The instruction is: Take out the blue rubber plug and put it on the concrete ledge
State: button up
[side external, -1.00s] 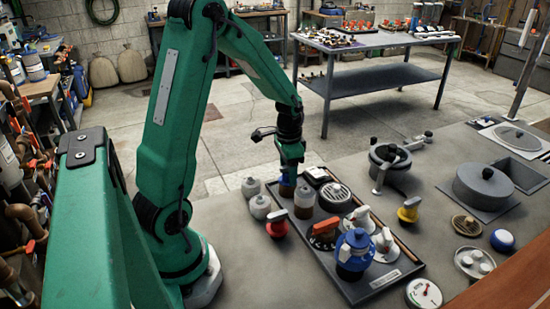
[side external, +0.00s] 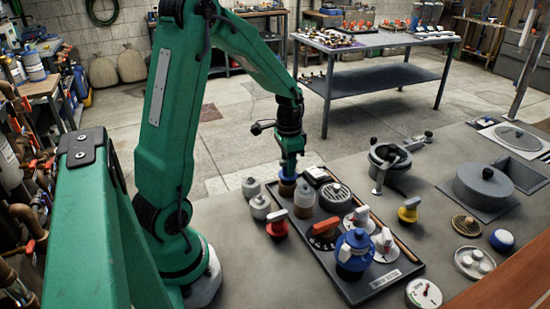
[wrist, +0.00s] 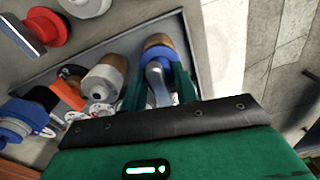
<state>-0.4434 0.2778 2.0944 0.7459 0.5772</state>
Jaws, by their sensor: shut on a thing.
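My gripper (side external: 288,172) points down at the far left end of the dark tray, its fingers shut on the blue plug (side external: 287,187).
The dark tray (side external: 375,292) holds several valves and caps, including a large blue-topped fitting (side external: 355,250). A red knob (side external: 277,222) and white jars (side external: 260,206) stand left. A yellow knob (side external: 408,210) stands right.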

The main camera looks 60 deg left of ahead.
jog(key=r, duration=0.1)
jog(key=d+r, duration=0.1)
jog(key=shift+r, duration=0.3)
jog(key=s+d+r, duration=0.1)
jog(key=d+r, duration=0.5)
jog(key=d, duration=0.4)
jog(key=shift+d+r, duration=0.15)
jog(key=shift+d, duration=0.15)
jog(key=shift+s+a, duration=0.1)
jog(key=shift+s, duration=0.05)
jog(key=s+a+f+n, duration=0.1)
jog(key=s+a+n, duration=0.1)
jog(key=s+n, duration=0.4)
jog(key=s+a+n, duration=0.2)
jog(key=s+n, duration=0.5)
jog(key=n, duration=0.4)
jog(key=shift+s+f+n, duration=0.3)
jog(key=shift+f+n, duration=0.1)
jog(key=shift+a, duration=0.1)
jog(key=s+a+f, duration=0.4)
jog(key=a+f, duration=0.3)
jog(key=a, duration=0.3)
jog(key=shift+a, duration=0.4)
jog(key=shift+s, duration=0.1)
